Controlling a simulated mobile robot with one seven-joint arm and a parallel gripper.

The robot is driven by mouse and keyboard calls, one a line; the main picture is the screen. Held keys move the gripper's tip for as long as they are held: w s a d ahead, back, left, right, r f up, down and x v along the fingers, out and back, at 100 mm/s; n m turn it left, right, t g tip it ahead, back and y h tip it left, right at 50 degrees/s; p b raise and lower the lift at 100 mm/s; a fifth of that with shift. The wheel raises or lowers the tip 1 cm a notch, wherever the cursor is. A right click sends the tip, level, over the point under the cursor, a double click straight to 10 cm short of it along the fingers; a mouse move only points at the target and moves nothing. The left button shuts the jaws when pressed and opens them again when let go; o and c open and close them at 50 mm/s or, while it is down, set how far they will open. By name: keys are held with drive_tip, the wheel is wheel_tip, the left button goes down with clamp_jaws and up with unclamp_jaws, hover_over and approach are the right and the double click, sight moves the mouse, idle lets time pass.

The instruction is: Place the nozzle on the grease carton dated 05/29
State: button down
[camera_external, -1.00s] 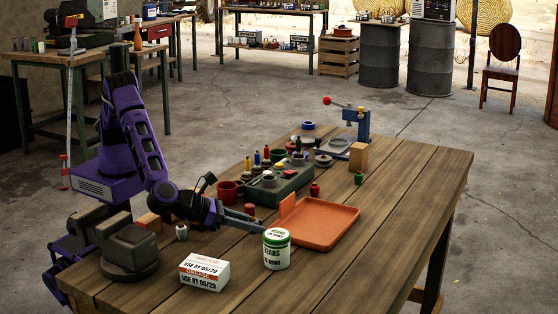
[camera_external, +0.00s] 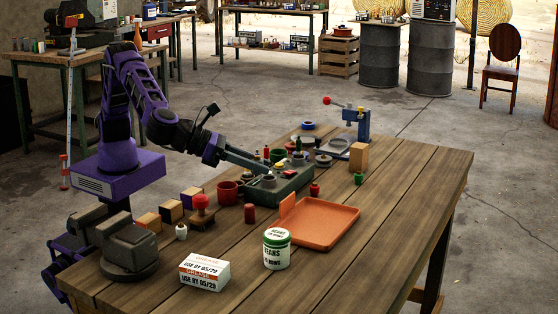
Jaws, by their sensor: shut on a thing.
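The grease carton (camera_external: 204,272) is a white box with an orange band, printed "USE BY 05/29". It lies at the front of the wooden table with a bare top. My gripper (camera_external: 266,172) is at the green tray (camera_external: 291,192) of small parts, up and to the right of the carton and well apart from it. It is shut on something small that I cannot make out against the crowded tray. I cannot pick out the nozzle for certain.
A white-and-green beans can (camera_external: 277,249) stands right of the carton. An orange tray (camera_external: 325,222) lies behind it. A dark vise (camera_external: 128,245), a small white bottle (camera_external: 181,231), a red-topped stamp (camera_external: 201,211) and a red cylinder (camera_external: 249,213) stand nearby. The table's right side is clear.

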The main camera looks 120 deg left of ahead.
drive_tip(key=w+d+m+t+h, duration=0.2)
drive_tip(key=w+d+m+h, duration=0.2)
drive_tip(key=d+m+h, duration=0.15)
drive_tip(key=m+g+h+p, duration=0.2)
drive_tip(key=m+g+h, duration=0.7)
drive_tip(key=m+h, duration=0.5)
hover_over(193, 259)
wheel_tip(193, 259, down, 10)
drive_tip(key=shift+f+b, duration=0.1)
drive_tip(key=shift+b, duration=0.25)
drive_tip(key=shift+y, duration=0.25)
drive_tip(key=shift+d+f, duration=0.1)
drive_tip(key=shift+f, duration=2.1)
drive_tip(key=shift+f+b, duration=0.2)
drive_tip(key=shift+b, duration=0.3)
drive_tip(key=c, duration=0.6)
unclamp_jaws()
